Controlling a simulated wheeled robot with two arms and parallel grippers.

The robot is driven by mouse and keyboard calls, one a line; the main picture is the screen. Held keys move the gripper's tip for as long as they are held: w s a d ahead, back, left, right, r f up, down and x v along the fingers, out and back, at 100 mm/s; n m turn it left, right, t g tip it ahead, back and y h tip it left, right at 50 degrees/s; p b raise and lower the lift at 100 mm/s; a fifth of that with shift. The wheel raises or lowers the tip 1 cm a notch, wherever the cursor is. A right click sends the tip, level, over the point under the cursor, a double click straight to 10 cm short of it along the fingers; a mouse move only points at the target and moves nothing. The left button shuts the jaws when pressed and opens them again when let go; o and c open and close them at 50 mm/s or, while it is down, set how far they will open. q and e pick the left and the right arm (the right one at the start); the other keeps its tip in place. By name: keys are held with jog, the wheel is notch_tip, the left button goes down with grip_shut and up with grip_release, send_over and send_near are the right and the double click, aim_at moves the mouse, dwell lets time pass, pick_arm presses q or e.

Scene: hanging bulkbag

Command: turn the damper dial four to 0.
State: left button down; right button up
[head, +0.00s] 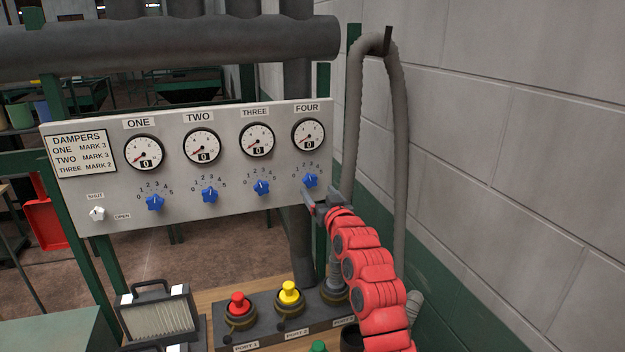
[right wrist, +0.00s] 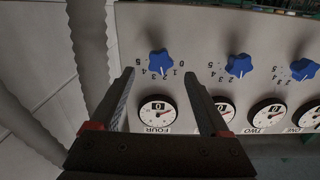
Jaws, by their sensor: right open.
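Damper dial four is a blue star-shaped knob (head: 310,181) at the right end of the grey panel (head: 235,202), below the gauge marked FOUR (head: 308,134). Its white mark points roughly up, near the middle of its numbers; the exact number is too small to tell. The gauge's number window appears to read 0. My right gripper (head: 318,198) is open and empty just below the dial. In the right wrist view, upside down, dial four (right wrist: 161,63) lies just beyond and between the two open fingertips (right wrist: 157,74). My left gripper is out of view.
Blue dials three (head: 261,187), two (head: 209,195) and one (head: 155,202) line the panel to the left. A white shut/open knob (head: 97,213) sits at lower left. A grey hose (head: 400,130) hangs right of the panel, near the block wall (head: 500,130). Port caps (head: 289,293) stand below.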

aim_at(311, 182)
jog(key=x, duration=0.3)
jog(key=shift+w+r+p, duration=0.1)
jog(key=shift+w+p, duration=0.15)
jog(key=shift+p, duration=0.1)
jog(key=shift+x, duration=0.95)
jog(key=shift+w+a, duration=0.15)
jog(key=shift+a, duration=0.05)
